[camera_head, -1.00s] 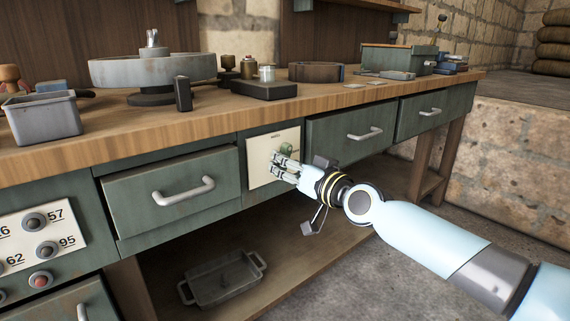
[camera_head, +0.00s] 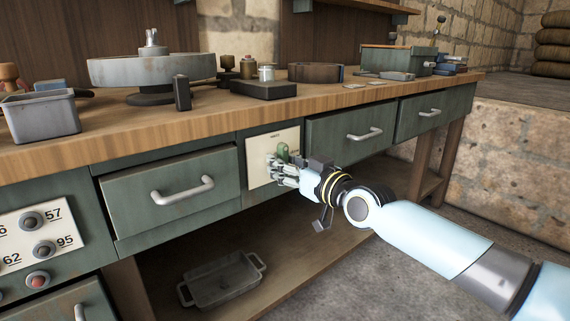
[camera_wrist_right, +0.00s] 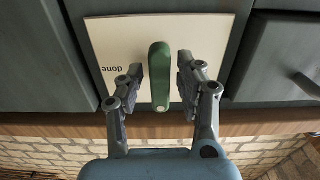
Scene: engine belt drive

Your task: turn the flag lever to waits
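The flag lever (camera_head: 283,152) is a green, rounded bar on a cream plate (camera_head: 258,165) set in the front of the workbench. In the right wrist view, the lever (camera_wrist_right: 160,75) lies between the two fingers of my right gripper (camera_wrist_right: 160,68), with a narrow gap on each side. My right gripper (camera_head: 277,172) is open around the lever, close to the plate. The word "done" shows upside down on the plate (camera_wrist_right: 110,30), left of the lever in the wrist view. The fingers hide part of the plate, and I see no "waits" label. My left gripper is not in view.
Closed drawers with handles flank the plate, one on the left (camera_head: 170,192) and one on the right (camera_head: 350,135). A metal tray (camera_head: 222,283) lies on the low shelf. Several tools and containers stand on the bench top (camera_head: 215,120).

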